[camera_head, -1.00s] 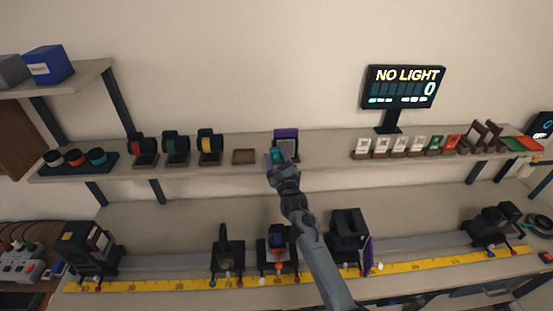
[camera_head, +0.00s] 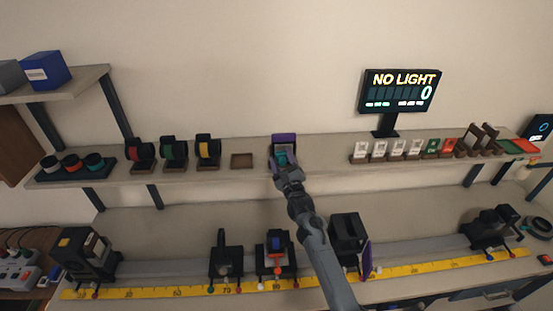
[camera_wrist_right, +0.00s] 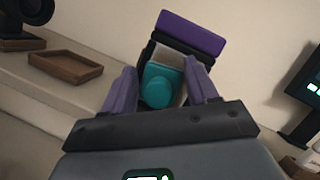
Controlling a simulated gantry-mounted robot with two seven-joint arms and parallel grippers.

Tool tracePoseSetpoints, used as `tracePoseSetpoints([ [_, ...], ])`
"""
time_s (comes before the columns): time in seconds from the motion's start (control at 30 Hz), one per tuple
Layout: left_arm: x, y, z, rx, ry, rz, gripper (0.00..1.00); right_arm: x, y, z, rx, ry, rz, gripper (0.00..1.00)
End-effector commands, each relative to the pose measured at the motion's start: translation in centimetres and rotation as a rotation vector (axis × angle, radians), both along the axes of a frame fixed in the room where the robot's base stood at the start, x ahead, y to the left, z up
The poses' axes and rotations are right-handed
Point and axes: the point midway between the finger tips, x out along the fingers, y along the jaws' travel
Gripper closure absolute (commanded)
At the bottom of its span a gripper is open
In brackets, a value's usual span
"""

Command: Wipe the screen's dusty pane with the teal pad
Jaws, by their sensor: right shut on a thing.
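The screen (camera_head: 284,138) stands on the shelf as a dark frame with a purple top bar. In the right wrist view the purple bar (camera_wrist_right: 190,32) rises behind a pale pane (camera_wrist_right: 170,55). My right gripper (camera_head: 284,165) is shut on the teal pad (camera_head: 282,157), directly in front of the pane. In the right wrist view the teal pad (camera_wrist_right: 160,84) sits between the purple fingers and covers the pane's lower part. I cannot tell whether it touches the pane. The dust is too small to make out. My left gripper is not in view.
An empty brown tray (camera_head: 242,161) lies left of the screen. Ringed lenses in stands (camera_head: 175,152) are further left. Small cards in holders (camera_head: 397,149) and a display reading NO LIGHT (camera_head: 400,91) are to the right. Below, a bench rail carries several dark mounts (camera_head: 226,257).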

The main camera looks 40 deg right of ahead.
Motion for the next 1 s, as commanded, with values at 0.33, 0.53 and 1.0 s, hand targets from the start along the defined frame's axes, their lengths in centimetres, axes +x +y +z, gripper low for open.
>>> tracePoseSetpoints([
  [0.33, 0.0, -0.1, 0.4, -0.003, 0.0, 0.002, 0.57, -0.8, -1.2, 0.0, -0.001, 0.0, 0.0, 0.66],
  [0.53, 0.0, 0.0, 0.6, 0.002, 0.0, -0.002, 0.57, -1.5, -2.6, 0.0, -0.001, 0.001, -0.002, 0.66],
  [1.0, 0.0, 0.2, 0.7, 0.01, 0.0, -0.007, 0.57, -2.1, -3.4, 0.0, 0.0, 0.0, 0.001, 0.66],
])
